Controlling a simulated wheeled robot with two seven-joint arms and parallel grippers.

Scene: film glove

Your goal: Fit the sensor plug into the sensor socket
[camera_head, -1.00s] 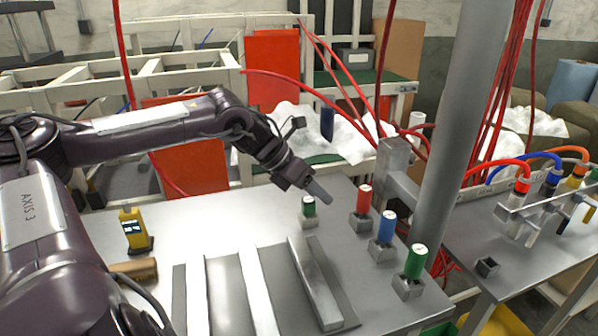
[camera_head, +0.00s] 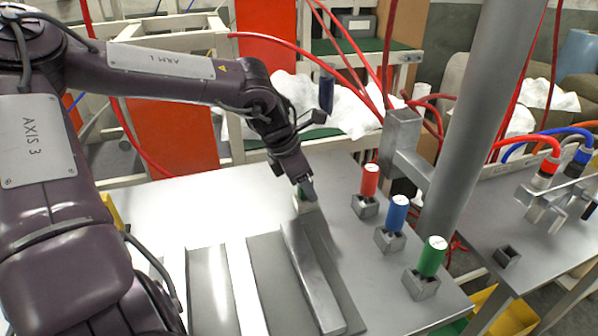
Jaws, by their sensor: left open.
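My left gripper (camera_head: 307,188) is open and points down over a small grey block with a green piece (camera_head: 298,194), which it mostly hides. I cannot tell whether the fingers touch it. Red (camera_head: 369,180), blue (camera_head: 397,213) and green (camera_head: 432,256) cylinders with white tops stand upright in square grey holders to the right of the gripper. A small empty square holder (camera_head: 507,256) sits on the right-hand table. No label shows which piece is the sensor plug or the sensor socket. My right gripper is out of view.
A long grey bar (camera_head: 312,278) lies on the metal table in front of the gripper. Cabled connectors (camera_head: 545,172) hang in a rack at the right. Red hoses cross behind.

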